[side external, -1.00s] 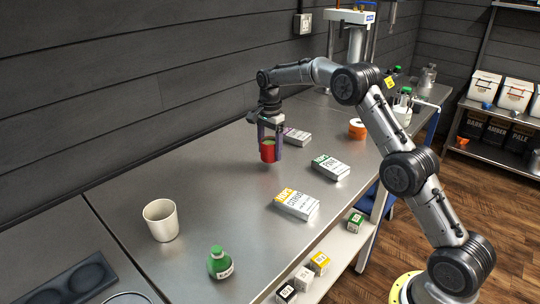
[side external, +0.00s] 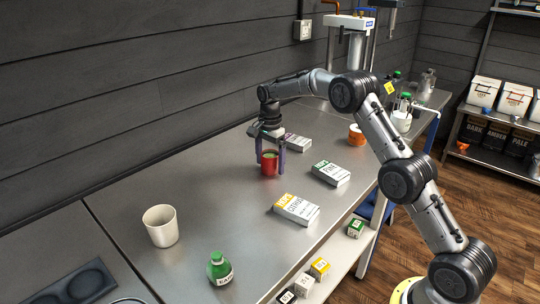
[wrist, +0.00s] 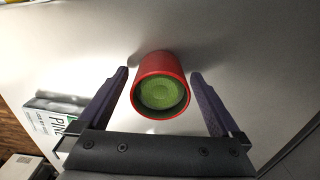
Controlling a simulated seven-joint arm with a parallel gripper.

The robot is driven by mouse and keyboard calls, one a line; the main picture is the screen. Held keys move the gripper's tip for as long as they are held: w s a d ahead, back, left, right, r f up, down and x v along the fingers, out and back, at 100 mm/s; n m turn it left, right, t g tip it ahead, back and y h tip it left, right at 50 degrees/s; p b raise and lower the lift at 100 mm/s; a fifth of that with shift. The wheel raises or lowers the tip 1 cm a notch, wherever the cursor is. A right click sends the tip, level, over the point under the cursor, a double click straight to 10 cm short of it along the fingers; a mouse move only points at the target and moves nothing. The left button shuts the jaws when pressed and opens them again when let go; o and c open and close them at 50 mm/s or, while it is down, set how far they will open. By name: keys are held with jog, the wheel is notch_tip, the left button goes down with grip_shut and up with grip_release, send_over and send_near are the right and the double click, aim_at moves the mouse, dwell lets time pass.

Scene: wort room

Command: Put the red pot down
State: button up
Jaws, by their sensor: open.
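The red pot (side external: 269,164) stands upright on the steel bench (side external: 225,215) in the side view. Its inside looks green, as the wrist view of the pot (wrist: 161,84) also shows. My gripper (side external: 270,170) is above and around the pot, with one purple finger on each side of it. In the wrist view my gripper (wrist: 160,75) is open, with a gap between each finger and the pot's wall. The far side of the pot is hidden.
Flat boxes lie near the pot: one behind it (side external: 297,143), one to the right (side external: 331,174) and a yellow-and-white one in front (side external: 296,209). A white cup (side external: 161,226) and a green bottle (side external: 219,268) stand nearer the front. Bench between is clear.

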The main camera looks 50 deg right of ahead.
notch_tip(320, 180, up, 11)
jog(key=s+a+r+n+t, duration=0.1)
jog(key=s+a+r+n, duration=0.4)
jog(key=r, duration=0.4)
jog(key=s+a+r+n+t, duration=0.1)
jog(key=s+a+r+n, duration=0.1)
jog(key=s, duration=0.5)
jog(key=s+a+r+n+t, duration=0.1)
jog(key=s+a+r+n, duration=0.1)
jog(key=s, duration=0.4)
jog(key=s+a+f+n+t, duration=0.1)
jog(key=s+f+n, duration=0.3)
jog(key=s, duration=0.6)
jog(key=s+a+f+n+t, duration=0.1)
jog(key=s+a+f+n, duration=0.2)
jog(key=s, duration=0.8)
jog(key=shift+s+f+n+t, duration=0.3)
jog(key=shift+f+n, duration=0.65)
jog(key=shift+n, duration=0.05)
